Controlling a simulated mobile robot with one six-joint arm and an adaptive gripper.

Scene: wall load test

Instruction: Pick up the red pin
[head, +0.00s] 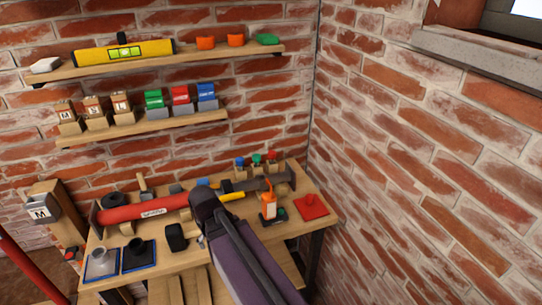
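A small red pin (272,155) stands at the back right of the workbench (184,262), at the right end of a row with a green pin (256,158) and a blue pin (239,161). Each pin appears to be in a small wooden block. My arm reaches in from the bottom right, and its dark end covers the middle of the bench, in front and to the left of the red pin.
A red plate (312,208) and an orange bottle (268,203) are at the bench's right. A long red tool (145,209), a hammer (280,181) and dark blocks crowd the rest. Above, a lower shelf (150,132) and an upper shelf (190,58) hold boxes and a yellow level.

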